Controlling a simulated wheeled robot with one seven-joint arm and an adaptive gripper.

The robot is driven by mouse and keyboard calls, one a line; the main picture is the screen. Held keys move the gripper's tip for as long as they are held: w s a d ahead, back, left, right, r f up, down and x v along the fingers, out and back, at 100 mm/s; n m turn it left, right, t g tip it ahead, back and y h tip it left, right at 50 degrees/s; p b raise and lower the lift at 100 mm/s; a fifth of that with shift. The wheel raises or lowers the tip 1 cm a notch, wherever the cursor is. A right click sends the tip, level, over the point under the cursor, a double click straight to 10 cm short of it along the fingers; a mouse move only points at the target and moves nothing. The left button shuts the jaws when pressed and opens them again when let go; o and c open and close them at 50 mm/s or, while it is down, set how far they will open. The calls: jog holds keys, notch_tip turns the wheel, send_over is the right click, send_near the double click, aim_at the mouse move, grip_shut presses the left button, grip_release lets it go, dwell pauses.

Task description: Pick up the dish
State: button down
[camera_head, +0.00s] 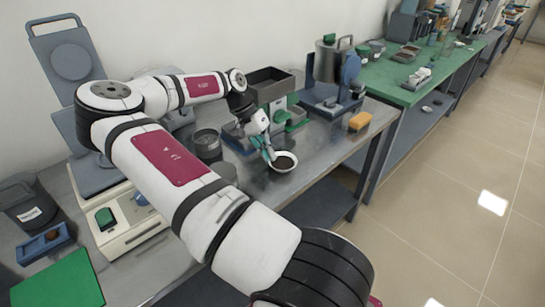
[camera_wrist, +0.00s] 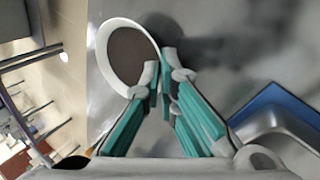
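The dish is a round white bowl (camera_head: 284,167) with dark brown contents. It is at the front edge of the grey bench in the head view. In the wrist view the dish (camera_wrist: 101,68) is at upper left, its rim reaching my gripper's fingertips. My gripper (camera_head: 268,154) comes from the left side of the dish, with teal fingers. In the wrist view my gripper (camera_wrist: 160,72) has its fingertips almost together, with the dish's near rim between them. It looks shut on that rim. I cannot tell whether the dish is resting on the bench or slightly raised.
A dark rectangular tray (camera_head: 270,82) tops a device behind the dish. A round dark container (camera_head: 206,143) is at left. Bench surface (camera_head: 312,150) right of the dish is clear.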

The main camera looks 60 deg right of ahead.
jog(key=shift+r, duration=0.65)
notch_tip(320, 180, up, 2)
jog(key=shift+r, duration=0.1)
jog(key=s+a+r, duration=0.1)
jog(key=s+a, duration=0.3)
jog(key=s, duration=1.1)
jog(key=shift+s+p, duration=0.3)
jog(key=shift+p, duration=0.1)
jog(key=shift+d+r, duration=0.1)
